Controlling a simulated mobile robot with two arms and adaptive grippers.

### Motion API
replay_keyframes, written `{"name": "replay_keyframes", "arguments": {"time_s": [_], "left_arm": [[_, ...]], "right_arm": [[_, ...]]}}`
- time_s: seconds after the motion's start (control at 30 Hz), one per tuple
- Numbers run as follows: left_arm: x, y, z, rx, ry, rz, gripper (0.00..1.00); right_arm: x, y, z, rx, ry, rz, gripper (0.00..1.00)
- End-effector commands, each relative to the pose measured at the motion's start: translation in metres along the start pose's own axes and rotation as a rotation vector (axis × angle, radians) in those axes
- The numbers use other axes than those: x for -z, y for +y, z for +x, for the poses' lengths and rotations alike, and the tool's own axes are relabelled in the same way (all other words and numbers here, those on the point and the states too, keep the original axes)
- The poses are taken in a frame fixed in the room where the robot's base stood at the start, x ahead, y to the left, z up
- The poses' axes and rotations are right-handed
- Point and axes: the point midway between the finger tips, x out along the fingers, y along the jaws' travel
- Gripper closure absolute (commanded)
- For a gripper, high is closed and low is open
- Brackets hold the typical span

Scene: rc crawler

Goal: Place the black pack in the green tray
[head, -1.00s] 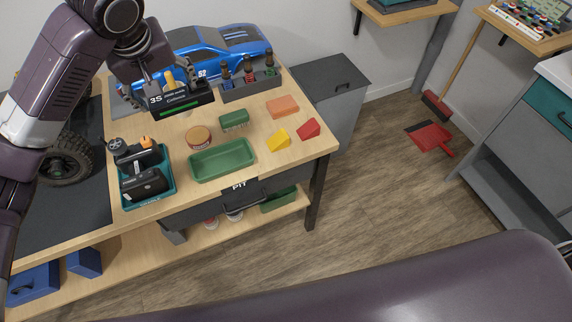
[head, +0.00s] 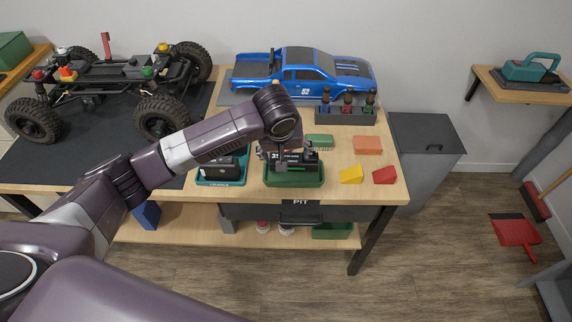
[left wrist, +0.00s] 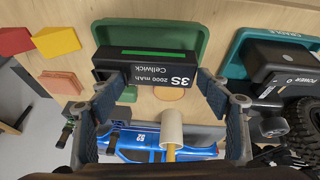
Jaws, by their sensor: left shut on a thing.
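The black pack (head: 306,162), with white "3S" lettering and a green stripe, is in my left gripper (head: 283,163). In the left wrist view the fingers of the left gripper (left wrist: 152,84) close on the two ends of the pack (left wrist: 143,66). The green tray (head: 293,183) lies on the wooden bench, directly below the pack in the head view. In the left wrist view the tray's far part (left wrist: 190,27) shows behind the pack. I cannot tell whether the pack touches the tray floor. My right gripper is not in view.
A teal charger cradle (head: 221,183) stands just left of the tray. A yellow wedge (head: 351,174), a red wedge (head: 384,175) and an orange block (head: 367,145) lie to the right. A green brush (head: 319,140) and a bottle rack (head: 345,115) are behind.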

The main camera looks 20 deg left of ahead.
Motion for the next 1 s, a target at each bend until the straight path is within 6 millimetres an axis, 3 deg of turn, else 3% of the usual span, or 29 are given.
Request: {"name": "replay_keyframes", "arguments": {"time_s": [0.4,0.8,0.83,1.0], "left_arm": [[-0.017,-0.004,0.042,-0.001,0.002,0.001,0.65],[-0.019,-0.004,0.047,-0.001,0.002,0.0,0.65],[-0.02,-0.005,0.047,0.0,0.0,0.0,0.28],[-0.019,-0.005,0.047,0.0,0.001,0.001,0.13]], "right_arm": [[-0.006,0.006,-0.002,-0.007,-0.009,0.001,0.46],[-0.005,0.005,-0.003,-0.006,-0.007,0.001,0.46],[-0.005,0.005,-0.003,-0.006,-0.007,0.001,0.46],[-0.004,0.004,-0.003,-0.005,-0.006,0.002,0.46]]}}
